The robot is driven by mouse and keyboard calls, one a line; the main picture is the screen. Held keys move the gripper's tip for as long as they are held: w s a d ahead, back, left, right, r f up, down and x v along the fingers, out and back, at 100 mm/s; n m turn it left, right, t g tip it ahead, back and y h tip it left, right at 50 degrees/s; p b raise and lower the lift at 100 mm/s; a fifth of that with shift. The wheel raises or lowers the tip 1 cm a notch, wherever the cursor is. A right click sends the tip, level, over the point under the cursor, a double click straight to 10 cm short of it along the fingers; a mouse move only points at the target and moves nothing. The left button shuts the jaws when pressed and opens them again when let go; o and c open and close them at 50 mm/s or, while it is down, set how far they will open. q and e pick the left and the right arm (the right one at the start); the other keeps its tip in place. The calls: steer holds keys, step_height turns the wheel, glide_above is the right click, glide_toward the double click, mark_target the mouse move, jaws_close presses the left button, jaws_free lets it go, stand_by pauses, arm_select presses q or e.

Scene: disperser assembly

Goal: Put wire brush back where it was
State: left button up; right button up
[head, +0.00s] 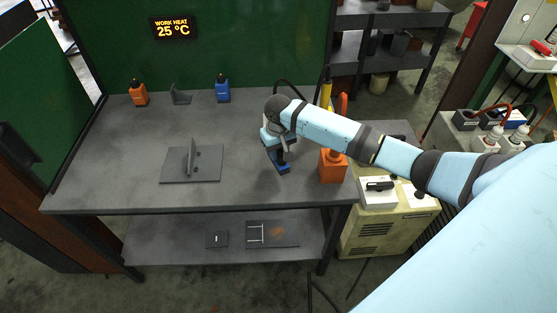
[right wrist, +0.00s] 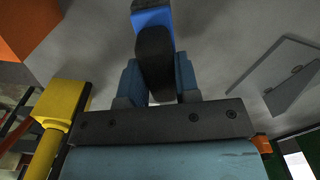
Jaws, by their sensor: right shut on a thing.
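My right gripper (head: 279,147) is over the right part of the workbench, pointing down. It is shut on a dark handle with a blue block at its end, which I take to be the wire brush (head: 283,168). In the right wrist view, the dark handle of the wire brush (right wrist: 154,62) sits between the two light blue fingers, with the blue part beyond it. No bristles can be made out. The blue part is close to the tabletop; I cannot tell whether it touches. My left gripper is not in view.
An orange box (head: 333,168) stands right of the gripper, near the workbench (head: 110,165) edge. A grey plate with an upright fin (head: 191,165) lies to the left. An orange bottle (head: 139,95) and a blue bottle (head: 222,92) stand at the back. The front middle is clear.

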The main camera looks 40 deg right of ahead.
mark_target(278, 160)
steer(key=shift+f, duration=2.1)
steer(key=o, duration=0.9)
steer(key=shift+f, duration=0.15)
